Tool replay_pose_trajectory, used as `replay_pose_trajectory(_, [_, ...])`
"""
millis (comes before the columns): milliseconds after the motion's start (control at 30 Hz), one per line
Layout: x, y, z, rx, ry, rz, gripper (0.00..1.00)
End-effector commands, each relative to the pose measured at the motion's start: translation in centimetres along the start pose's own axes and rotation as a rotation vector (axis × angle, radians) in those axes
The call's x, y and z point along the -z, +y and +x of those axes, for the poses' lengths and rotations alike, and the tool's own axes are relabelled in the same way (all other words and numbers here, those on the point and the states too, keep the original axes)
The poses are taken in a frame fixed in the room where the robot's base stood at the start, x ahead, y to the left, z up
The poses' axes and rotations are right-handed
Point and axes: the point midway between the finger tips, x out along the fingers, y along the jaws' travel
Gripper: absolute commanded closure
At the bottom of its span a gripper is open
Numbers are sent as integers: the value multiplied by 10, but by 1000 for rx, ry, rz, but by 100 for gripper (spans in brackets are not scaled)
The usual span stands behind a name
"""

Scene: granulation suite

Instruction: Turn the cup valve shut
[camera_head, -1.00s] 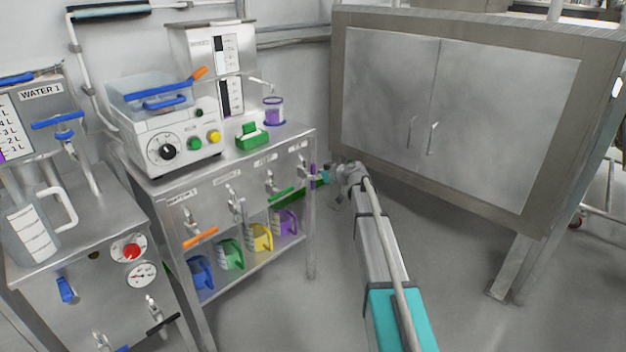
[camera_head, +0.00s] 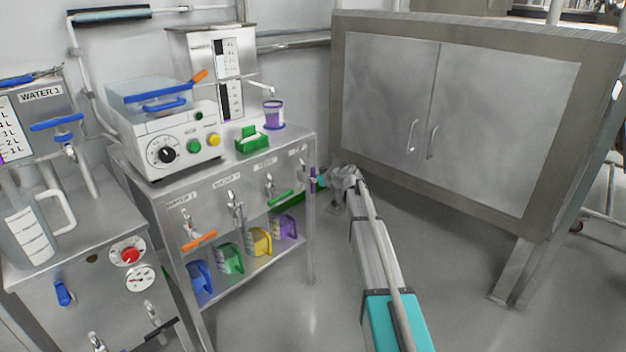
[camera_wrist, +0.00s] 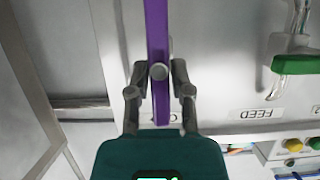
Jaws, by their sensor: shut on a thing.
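The cup valve has a long purple handle (camera_wrist: 157,40), which runs up and down the middle of the wrist view. My gripper (camera_wrist: 159,78) is shut on this handle, one finger on each side. A label behind it is mostly hidden; only its first letter, C, shows. In the head view the purple handle (camera_head: 312,182) shows only as a small strip at the right end of the steel bench's front, beside my gripper (camera_head: 319,180). My wrist hides the rest of the valve there. A cup (camera_head: 273,113) with purple contents stands on the bench top under a thin spout.
The steel bench (camera_head: 298,142) carries several other valves, including one with a green handle (camera_wrist: 298,65) close to my gripper. Coloured jugs (camera_head: 230,257) stand on its lower shelf. A large steel cabinet (camera_head: 450,120) stands close to the right. The floor between is clear.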

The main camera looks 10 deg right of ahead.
Motion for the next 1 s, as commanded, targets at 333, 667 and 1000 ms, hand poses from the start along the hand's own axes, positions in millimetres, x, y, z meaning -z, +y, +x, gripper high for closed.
replay_pose_trajectory(333, [0,1,0,5,1,15,100])
replay_pose_trajectory(667, [-1,3,1,56,2,138,100])
replay_pose_trajectory(1000, [-3,7,2,164,2,400,100])
